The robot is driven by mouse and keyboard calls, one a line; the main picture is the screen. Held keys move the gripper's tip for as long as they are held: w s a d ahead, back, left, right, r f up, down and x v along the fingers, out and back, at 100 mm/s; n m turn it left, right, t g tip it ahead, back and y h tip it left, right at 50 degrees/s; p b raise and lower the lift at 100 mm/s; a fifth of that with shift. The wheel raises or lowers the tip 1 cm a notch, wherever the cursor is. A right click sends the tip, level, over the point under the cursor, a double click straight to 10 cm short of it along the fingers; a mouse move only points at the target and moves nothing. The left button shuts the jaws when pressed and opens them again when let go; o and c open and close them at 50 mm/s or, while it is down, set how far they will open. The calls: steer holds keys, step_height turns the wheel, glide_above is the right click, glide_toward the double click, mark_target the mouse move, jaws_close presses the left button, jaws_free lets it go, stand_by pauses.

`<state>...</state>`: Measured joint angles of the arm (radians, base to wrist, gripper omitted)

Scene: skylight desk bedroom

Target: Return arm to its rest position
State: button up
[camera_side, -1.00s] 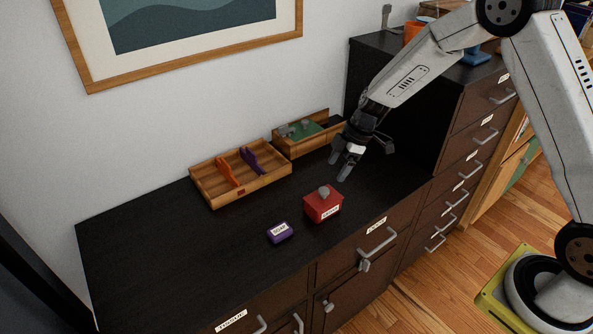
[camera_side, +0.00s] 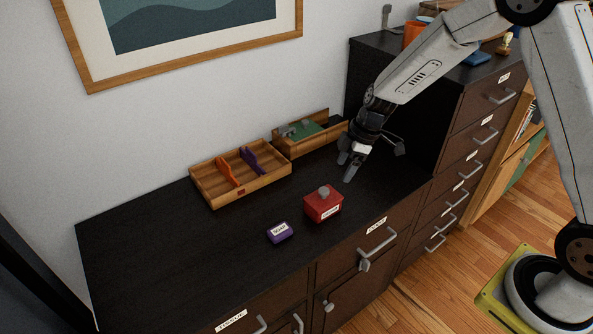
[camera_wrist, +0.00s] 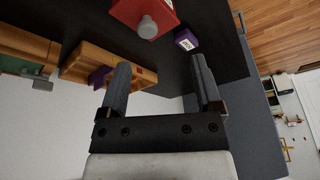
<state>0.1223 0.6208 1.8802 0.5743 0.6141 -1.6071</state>
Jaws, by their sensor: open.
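My gripper (camera_side: 348,170) is open and empty above the right part of the dark desk top (camera_side: 160,255), near the black cabinet. In the wrist view my gripper's two fingers (camera_wrist: 160,85) stand apart with nothing between them. My arm reaches in from the upper right, and its base is on the floor at the lower right. A red box (camera_side: 323,207) with a grey knob sits on the desk to the left of and in front of my gripper. It also shows at the top of the wrist view (camera_wrist: 135,15).
A wooden tray (camera_side: 215,203) holds an orange and a purple item. A wooden box (camera_side: 295,152) with green and grey parts stands behind it. A small purple labelled block (camera_side: 280,232) lies near the red box. A dark drawer cabinet (camera_side: 470,125) rises at right. The desk's left part is clear.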

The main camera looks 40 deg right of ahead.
steer(key=s+r+m+h, duration=0.1)
steer(key=s+r+m, duration=0.1)
steer(key=s+m, duration=0.3)
steer(key=s+r+m+t+h, duration=0.1)
steer(key=s+m, duration=0.5)
steer(key=s, duration=0.6)
step_height(320, 180, up, 3)
steer(key=shift+s+f+m+h, duration=0.15)
steer(key=shift+s+m+h, duration=0.15)
steer(key=shift+h, duration=0.4)
